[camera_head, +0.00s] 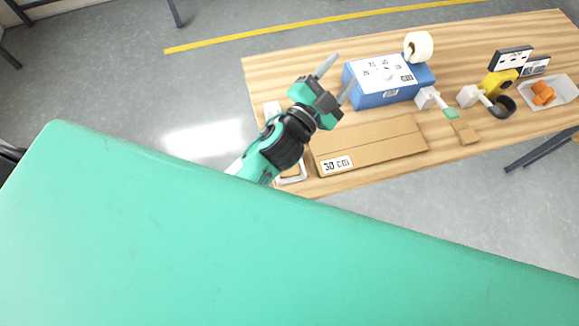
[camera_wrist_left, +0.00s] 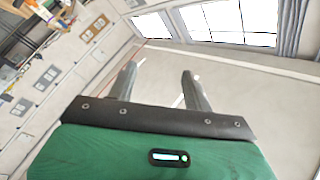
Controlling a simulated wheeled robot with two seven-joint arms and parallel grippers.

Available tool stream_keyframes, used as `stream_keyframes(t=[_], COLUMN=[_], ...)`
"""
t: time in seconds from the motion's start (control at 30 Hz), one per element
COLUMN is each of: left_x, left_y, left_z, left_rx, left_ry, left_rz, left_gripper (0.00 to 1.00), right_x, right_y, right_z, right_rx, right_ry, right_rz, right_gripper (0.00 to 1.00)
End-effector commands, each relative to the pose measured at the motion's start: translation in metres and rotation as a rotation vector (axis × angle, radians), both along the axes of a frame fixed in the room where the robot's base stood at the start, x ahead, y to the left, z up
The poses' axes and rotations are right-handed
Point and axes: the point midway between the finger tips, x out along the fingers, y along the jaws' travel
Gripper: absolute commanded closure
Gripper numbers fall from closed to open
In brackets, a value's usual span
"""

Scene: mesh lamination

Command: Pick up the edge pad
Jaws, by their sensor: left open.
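My left gripper (camera_head: 337,79) is open and empty. Its fingers point up and to the right in the head view, over the left part of the wooden table and left of a blue box. In the left wrist view its two fingers (camera_wrist_left: 158,76) are apart with nothing between them; a wall and windows are beyond. I cannot tell for sure which thing is the edge pad. Small orange blocks (camera_head: 543,92) lie in a white tray (camera_head: 566,96) at the far right, well away from the gripper. My right gripper is not in view.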

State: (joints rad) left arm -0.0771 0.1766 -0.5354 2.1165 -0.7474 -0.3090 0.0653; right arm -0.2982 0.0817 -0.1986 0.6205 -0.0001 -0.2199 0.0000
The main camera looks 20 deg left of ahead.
Motion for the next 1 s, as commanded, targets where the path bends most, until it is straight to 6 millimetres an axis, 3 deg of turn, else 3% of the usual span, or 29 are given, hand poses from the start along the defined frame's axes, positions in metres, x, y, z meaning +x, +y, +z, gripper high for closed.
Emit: stream_keyframes(t=[0.1, 0.27, 0.37, 0.53, 0.67, 0.77, 0.87, 1.0], left_x=[-0.010, -0.048, -0.078, -0.126, -0.149, -0.155, -0.148, -0.121], left_y=[-0.056, -0.128, -0.165, -0.204, -0.207, -0.192, -0.164, -0.105], left_z=[0.036, 0.055, 0.048, 0.004, -0.049, -0.094, -0.136, -0.178], left_rx=[0.108, 0.281, 0.408, 0.663, 0.891, 1.087, 1.302, 1.622], left_ry=[-0.250, -0.554, -0.721, -0.951, -1.064, -1.105, -1.097, -0.982], left_rz=[-0.186, -0.468, -0.659, -1.010, -1.295, -1.521, -1.747, -2.049], left_gripper=[0.49, 0.49, 0.49, 0.49, 0.49, 0.49, 0.49, 0.49], right_x=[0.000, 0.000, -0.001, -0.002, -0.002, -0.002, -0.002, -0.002], right_y=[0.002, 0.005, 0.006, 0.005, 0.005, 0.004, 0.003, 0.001], right_z=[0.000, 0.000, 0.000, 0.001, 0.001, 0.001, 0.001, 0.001], right_rx=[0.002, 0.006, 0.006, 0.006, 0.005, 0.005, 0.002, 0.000], right_ry=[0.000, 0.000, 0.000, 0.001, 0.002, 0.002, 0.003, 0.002], right_rz=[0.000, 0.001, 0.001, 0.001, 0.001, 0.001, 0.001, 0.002], right_gripper=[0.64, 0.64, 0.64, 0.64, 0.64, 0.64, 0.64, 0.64])
